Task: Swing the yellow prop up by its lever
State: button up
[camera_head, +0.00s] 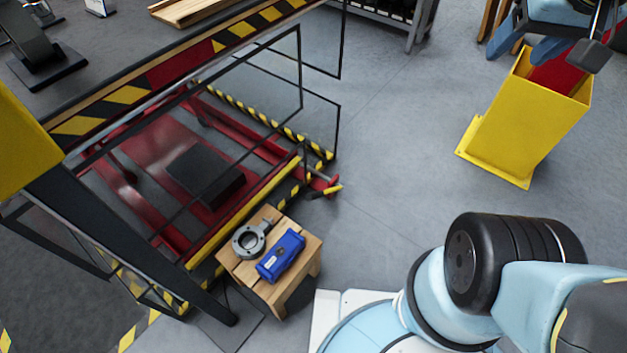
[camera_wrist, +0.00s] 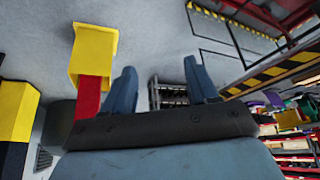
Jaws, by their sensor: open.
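A long yellow bar (camera_head: 243,215), which looks like the prop, lies low along the near side of the red lift-table frame. My gripper (camera_head: 512,48) is at the top right of the head view, above the yellow bin and well apart from the lever. In the wrist view my gripper (camera_wrist: 159,68) has its two blue fingers spread, with nothing between them. I cannot make out the prop or lever in the wrist view.
A wooden stool (camera_head: 285,290) with a grey valve body (camera_head: 250,240) and a blue actuator (camera_head: 281,256) stands close to the bar. Black mesh panels (camera_head: 320,120) flank the lift. The grey floor between lever and bin is clear.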

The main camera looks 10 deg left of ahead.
jog(key=w+a+f+m+g+y, duration=0.1)
jog(key=w+a+f, duration=0.4)
jog(key=w, duration=0.4)
jog(key=w+a+f+y, duration=0.1)
jog(key=w+a+f, duration=0.4)
jog(key=w, duration=0.4)
jog(key=w+a+f+m+g, duration=0.1)
jog(key=w+a+f, duration=0.3)
jog(key=w, duration=0.4)
jog(key=w+a+f+m, duration=0.1)
jog(key=w+a+f, duration=0.45)
jog(key=f, duration=0.45)
jog(key=m+g, duration=0.3)
jog(key=m, duration=0.2)
send_over(312, 198)
jog(key=d, duration=0.1)
notch_tip(312, 198, down, 50)
jog(key=r, duration=0.1)
jog(key=shift+h, duration=0.4)
jog(key=f, duration=0.4)
jog(key=w+a+f, duration=0.1)
jog(key=f, duration=0.4)
jog(key=w+f, duration=0.1)
jog(key=f, duration=0.3)
jog(key=shift+w+a+f, duration=0.1)
jog(key=shift+a+f, duration=0.1)
jog(key=shift+f, duration=0.05)
jog(key=shift+c, duration=0.3)
grip_shut()
